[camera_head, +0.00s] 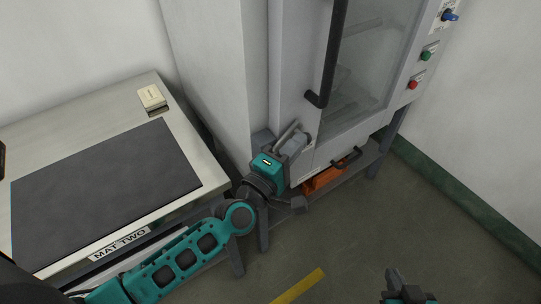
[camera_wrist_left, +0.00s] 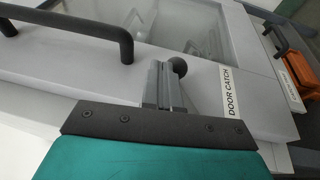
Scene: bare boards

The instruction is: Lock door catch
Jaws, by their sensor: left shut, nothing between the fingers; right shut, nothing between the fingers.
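The door catch shows as a round dark knob (camera_wrist_left: 179,66) in the left wrist view, beside a white label (camera_wrist_left: 231,92) reading DOOR CATCH. In the head view the knob (camera_head: 307,138) is small, at the lower left of the cabinet door (camera_head: 367,60). My left gripper (camera_head: 294,136) is shut and empty, its fingers just left of the knob. In the left wrist view its fingertips (camera_wrist_left: 163,66) are close beside the knob; I cannot tell whether they touch. My right gripper (camera_head: 394,277) is shut and empty, low at the bottom edge, away from the cabinet.
The door has a dark vertical handle (camera_head: 334,50) and a glass pane. A small drawer handle (camera_head: 347,157) and an orange object (camera_head: 323,178) lie below. Buttons (camera_head: 426,56) and a blue knob (camera_head: 449,15) are at the right. A table with a dark mat (camera_head: 105,190) stands left.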

